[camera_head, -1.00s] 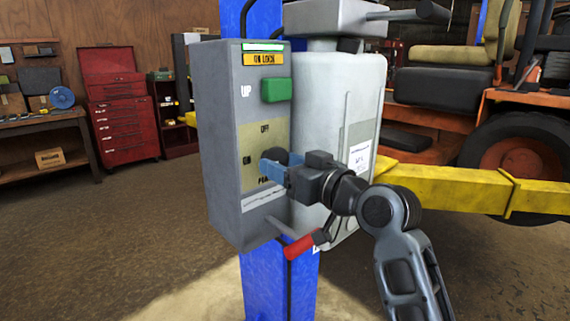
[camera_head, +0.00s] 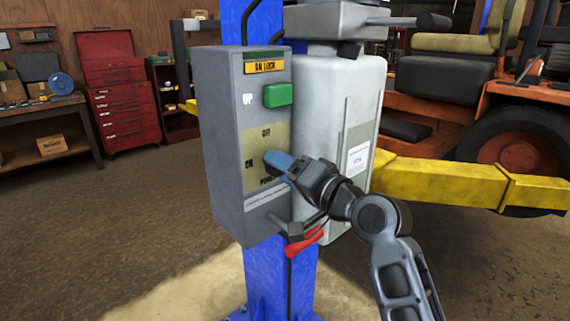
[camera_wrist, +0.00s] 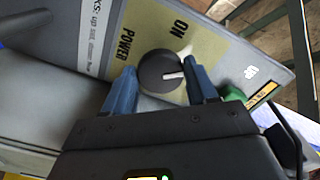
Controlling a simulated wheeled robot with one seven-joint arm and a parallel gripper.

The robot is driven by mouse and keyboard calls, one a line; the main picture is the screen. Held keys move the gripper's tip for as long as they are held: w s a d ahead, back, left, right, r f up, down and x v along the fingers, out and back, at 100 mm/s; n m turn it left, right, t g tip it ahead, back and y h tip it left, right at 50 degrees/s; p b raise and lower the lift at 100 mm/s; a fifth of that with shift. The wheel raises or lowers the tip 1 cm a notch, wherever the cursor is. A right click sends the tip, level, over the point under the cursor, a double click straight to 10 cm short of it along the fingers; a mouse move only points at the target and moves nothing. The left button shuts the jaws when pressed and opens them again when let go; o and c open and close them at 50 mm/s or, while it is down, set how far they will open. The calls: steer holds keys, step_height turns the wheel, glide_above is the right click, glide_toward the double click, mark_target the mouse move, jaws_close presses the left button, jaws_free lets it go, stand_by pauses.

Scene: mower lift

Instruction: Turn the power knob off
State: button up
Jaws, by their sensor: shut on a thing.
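The round dark power knob (camera_wrist: 158,71) sits on the beige plate (camera_wrist: 215,50) of the grey control box (camera_head: 222,150). My gripper (camera_wrist: 162,84) is shut on the knob, with one blue finger on each side, as the wrist view shows. The knob's white pointer line points right in that view, towards the box's UP side and away from the ON and POWER labels. In the head view, OFF is printed at the plate's top and ON at its left. My gripper (camera_head: 272,158) hides the knob there. In the wrist view the OFF label is hidden.
A green UP button (camera_head: 278,94) sits above the plate. An indicator strip (camera_head: 264,54) at the box's top is dark. A red-handled lever (camera_head: 305,241) sticks out below. A blue post (camera_head: 279,275) stands behind, with a yellow lift arm (camera_head: 440,178) to the right.

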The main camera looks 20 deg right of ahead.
steer(key=m, duration=0.7)
stand_by(0.6)
steer(key=o, duration=1)
steer(key=shift+r, duration=0.1)
steer(key=shift+o, duration=0.2)
steer(key=b+v, duration=0.1)
steer(key=v, duration=0.7)
steer(key=shift+b, duration=0.4)
steer(key=shift+w, duration=0.1)
